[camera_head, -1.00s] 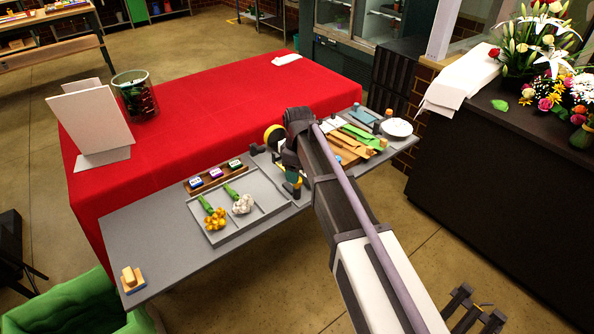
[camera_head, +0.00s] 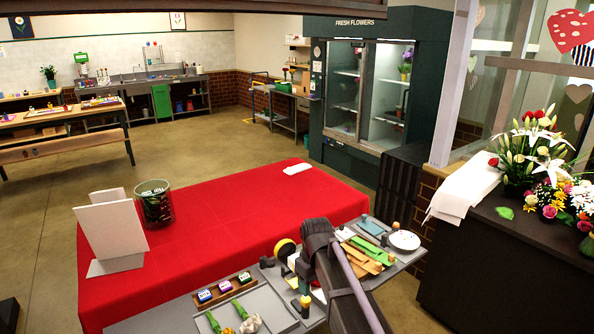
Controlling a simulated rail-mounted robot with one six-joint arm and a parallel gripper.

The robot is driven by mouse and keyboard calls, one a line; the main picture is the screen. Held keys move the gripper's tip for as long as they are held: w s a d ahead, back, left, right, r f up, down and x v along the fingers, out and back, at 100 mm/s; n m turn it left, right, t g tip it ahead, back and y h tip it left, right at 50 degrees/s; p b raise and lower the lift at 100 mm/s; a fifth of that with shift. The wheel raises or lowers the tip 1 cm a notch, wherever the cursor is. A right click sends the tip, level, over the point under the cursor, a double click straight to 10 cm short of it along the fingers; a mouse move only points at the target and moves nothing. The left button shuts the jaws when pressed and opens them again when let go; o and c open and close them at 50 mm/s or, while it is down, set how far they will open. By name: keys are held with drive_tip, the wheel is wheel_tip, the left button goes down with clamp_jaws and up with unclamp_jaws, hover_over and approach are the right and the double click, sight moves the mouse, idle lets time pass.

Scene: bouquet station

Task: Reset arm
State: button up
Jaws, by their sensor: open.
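My arm (camera_head: 345,275) rises from the bottom edge, right of centre, and ends in a dark joint (camera_head: 318,235) over the grey work table. I cannot make out my gripper's fingers. They are hidden behind the arm or among the items below it, so I see nothing held.
Below the arm, the grey table (camera_head: 160,318) holds a tray (camera_head: 277,308) with flowers, small labelled boxes (camera_head: 224,287), green and orange strips (camera_head: 366,252) and a white plate (camera_head: 404,240). A red-covered table (camera_head: 235,225) bears a glass vase (camera_head: 154,203) and white boards (camera_head: 110,230). Bouquets stand on the dark counter (camera_head: 510,245).

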drive_tip(key=s+d+m, duration=0.3)
drive_tip(key=s+d, duration=0.3)
drive_tip(key=s, duration=0.3)
drive_tip(key=s+d+m, duration=0.4)
drive_tip(key=s+d, duration=0.2)
drive_tip(key=s, duration=0.3)
